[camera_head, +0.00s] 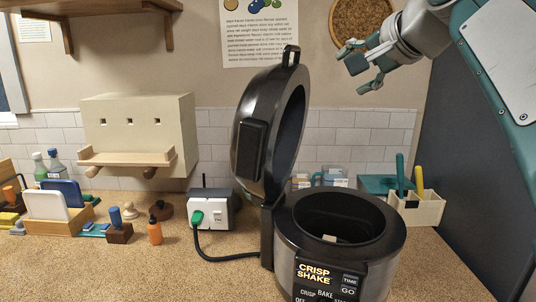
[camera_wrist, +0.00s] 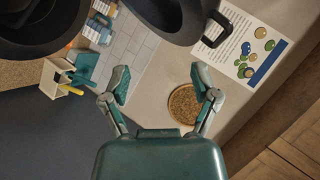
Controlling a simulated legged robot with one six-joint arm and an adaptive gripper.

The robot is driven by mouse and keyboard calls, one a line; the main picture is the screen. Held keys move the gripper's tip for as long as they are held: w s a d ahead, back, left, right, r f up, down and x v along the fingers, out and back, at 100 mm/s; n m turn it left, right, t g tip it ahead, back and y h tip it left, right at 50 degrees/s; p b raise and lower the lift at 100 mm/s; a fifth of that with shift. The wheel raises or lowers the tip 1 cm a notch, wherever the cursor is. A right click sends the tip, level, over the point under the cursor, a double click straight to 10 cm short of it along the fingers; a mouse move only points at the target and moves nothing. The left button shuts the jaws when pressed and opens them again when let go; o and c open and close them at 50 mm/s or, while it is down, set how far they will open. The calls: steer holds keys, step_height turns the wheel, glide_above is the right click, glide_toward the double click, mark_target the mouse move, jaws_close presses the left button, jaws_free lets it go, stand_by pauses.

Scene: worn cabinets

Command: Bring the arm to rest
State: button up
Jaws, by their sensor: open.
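My gripper (camera_head: 361,76) is at the upper right in the head view, raised high above the counter and in front of the wall. In the wrist view my gripper (camera_wrist: 164,90) has its two fingers spread apart with nothing between them. The air fryer (camera_head: 340,240) stands on the counter below and left of my gripper. Its black lid (camera_head: 270,125) is tilted up and open. A small pale piece lies inside its dark basket. No part of my gripper touches the fryer.
A holder (camera_head: 418,208) with upright tools stands right of the fryer. A power box (camera_head: 210,212) and a cream wall box (camera_head: 138,130) are to the left. Small items crowd the counter's left. A round cork board (camera_wrist: 184,103) and a poster (camera_wrist: 245,48) hang on the wall.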

steer(key=s+f+n+g+h, duration=0.1)
steer(key=s+f+n+g, duration=0.1)
steer(key=s+f, duration=0.5)
steer(key=s+d+f+n+g+h, duration=0.1)
steer(key=s+f, duration=0.7)
steer(key=f, duration=1.1)
steer(key=s+d+f+n+g+h, duration=0.1)
steer(key=s+f+n, duration=0.4)
steer(key=f, duration=0.9)
steer(key=s+g+h, duration=0.1)
steer(key=s+h, duration=0.1)
steer(key=shift+s+g, duration=0.3)
steer(key=shift+g, duration=0.1)
steer(key=shift+r, duration=0.1)
